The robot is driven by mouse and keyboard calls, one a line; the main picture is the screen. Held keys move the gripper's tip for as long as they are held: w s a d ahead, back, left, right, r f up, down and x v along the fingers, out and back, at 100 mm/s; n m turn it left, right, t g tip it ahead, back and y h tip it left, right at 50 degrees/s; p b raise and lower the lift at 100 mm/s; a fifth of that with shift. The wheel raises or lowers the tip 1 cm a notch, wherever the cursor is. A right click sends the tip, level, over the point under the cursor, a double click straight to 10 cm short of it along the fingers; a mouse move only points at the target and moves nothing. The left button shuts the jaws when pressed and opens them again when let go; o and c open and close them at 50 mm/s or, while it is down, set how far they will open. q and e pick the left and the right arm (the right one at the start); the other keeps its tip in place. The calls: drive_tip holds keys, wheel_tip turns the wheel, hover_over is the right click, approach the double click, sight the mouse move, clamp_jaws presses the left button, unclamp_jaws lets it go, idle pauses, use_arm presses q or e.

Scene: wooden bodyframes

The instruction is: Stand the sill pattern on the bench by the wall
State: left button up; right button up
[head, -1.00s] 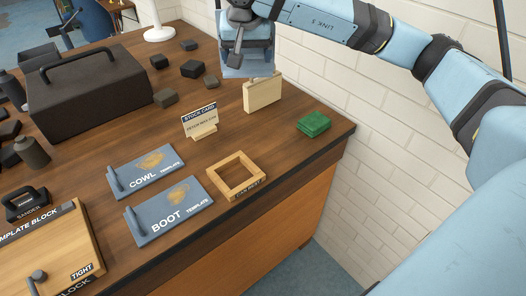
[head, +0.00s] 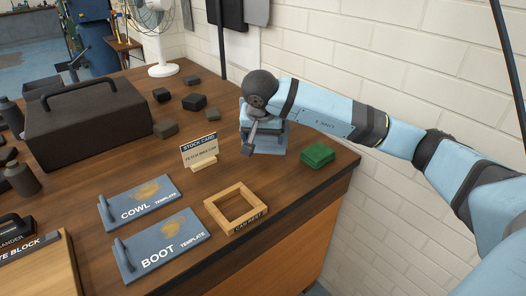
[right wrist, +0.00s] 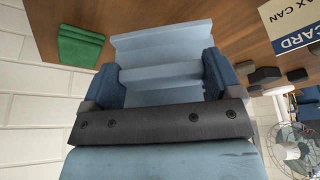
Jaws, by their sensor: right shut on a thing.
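The sill pattern, a pale blue-grey piece with a bar grip, shows below my right gripper in the head view (head: 268,150) and fills the middle of the right wrist view (right wrist: 160,42). My right gripper (head: 263,128) has its blue fingers at both ends of the bar in the wrist view (right wrist: 163,73) and is shut on it. The pattern is low over the bench (head: 290,180) near the wall (head: 310,60); I cannot tell whether it touches the top. Its lettering is not visible. My left gripper is not in view.
A green stack (head: 317,155) lies just right of the pattern; a stock card (head: 200,152) stands to its left. A wooden frame (head: 236,208) and the cowl (head: 140,202) and boot (head: 160,243) templates lie in front. A dark case (head: 85,122) and fan (head: 155,30) are further left.

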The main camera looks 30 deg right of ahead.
drive_tip(key=shift+f, duration=2.35)
drive_tip(key=shift+f, duration=0.1)
drive_tip(key=shift+f+b, duration=0.15)
drive_tip(key=shift+b, duration=0.25)
drive_tip(key=o, duration=0.8)
drive_tip(key=shift+r+p, duration=0.3)
drive_tip(key=shift+r, duration=0.2)
drive_tip(key=v, duration=1.1)
drive_tip(key=shift+s+a+r+p, duration=0.1)
drive_tip(key=shift+s+r+p, duration=0.1)
drive_tip(key=shift+p, duration=0.15)
